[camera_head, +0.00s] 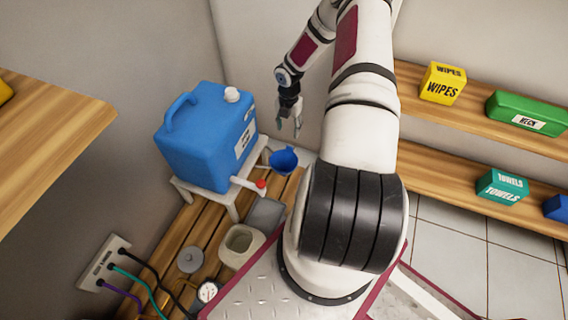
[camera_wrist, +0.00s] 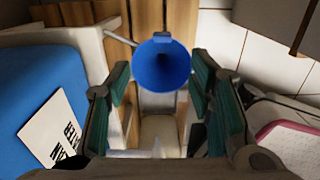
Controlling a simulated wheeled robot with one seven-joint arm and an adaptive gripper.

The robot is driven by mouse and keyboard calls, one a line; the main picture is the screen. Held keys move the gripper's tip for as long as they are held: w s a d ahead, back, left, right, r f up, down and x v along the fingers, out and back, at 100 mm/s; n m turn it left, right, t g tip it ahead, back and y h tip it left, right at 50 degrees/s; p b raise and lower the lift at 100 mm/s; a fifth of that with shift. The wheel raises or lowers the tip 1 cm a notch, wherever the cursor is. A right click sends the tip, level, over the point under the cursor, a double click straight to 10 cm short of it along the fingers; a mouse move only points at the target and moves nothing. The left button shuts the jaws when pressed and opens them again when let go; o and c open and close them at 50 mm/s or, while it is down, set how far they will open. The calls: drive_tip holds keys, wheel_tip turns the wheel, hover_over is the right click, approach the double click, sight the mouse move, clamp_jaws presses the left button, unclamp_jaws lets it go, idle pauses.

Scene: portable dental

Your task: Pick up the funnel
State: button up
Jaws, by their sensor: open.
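The blue funnel (camera_head: 284,160) is in the head view just right of the blue water jug, below my gripper. In the wrist view the funnel (camera_wrist: 162,65) shows its round mouth near the top centre, with a small tab on its upper rim. My gripper (camera_head: 288,128) points downward above the funnel and is open and empty. In the wrist view its two green-padded fingers (camera_wrist: 160,95) stand apart to either side of the funnel's lower part in the picture. I cannot tell how far below the fingertips the funnel is.
A blue jug (camera_head: 205,135) with a red-tipped tap stands on a white stand (camera_head: 228,196) left of the funnel. A beige open container (camera_head: 240,243) and a grey lid (camera_head: 191,260) are on the wooden slats. Shelves with boxes, including yellow wipes (camera_head: 442,83), line the right wall.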

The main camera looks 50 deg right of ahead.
drive_tip(key=b, duration=0.2)
hover_over(289, 150)
drive_tip(key=f, duration=0.6)
drive_tip(key=shift+w, duration=0.25)
drive_tip(key=shift+s+f+b, duration=0.2)
drive_tip(key=shift+f+b, duration=1)
drive_tip(key=shift+f, duration=1.5)
drive_tip(key=shift+r, duration=0.1)
drive_tip(key=c, duration=1.1)
